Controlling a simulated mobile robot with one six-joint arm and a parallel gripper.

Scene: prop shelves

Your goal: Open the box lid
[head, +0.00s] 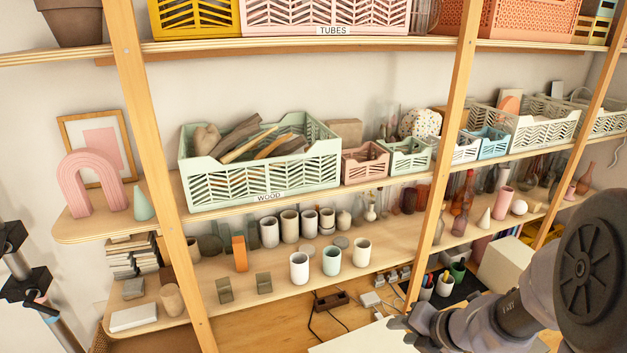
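A plain cream box (505,262) stands at the lower right, partly hidden behind my arm. I cannot make out a lid edge on it. A flat white surface (352,341) shows at the bottom edge, cut off by the frame; I cannot tell whether it is a box lid or a tabletop. My gripper (404,329) is at the bottom right, pointing left, over or beside the right end of this white surface. Its dark fingers are small and seen at a slant, so their opening is unclear. I see nothing held in it.
Wooden shelves hold a green crate of wood (262,190), small crates, vases and cups (332,261). Wooden uprights (440,150) stand in front. A black mat (446,298) with pen cups lies behind my gripper. Cables and plugs (370,299) lie on the wood to its left.

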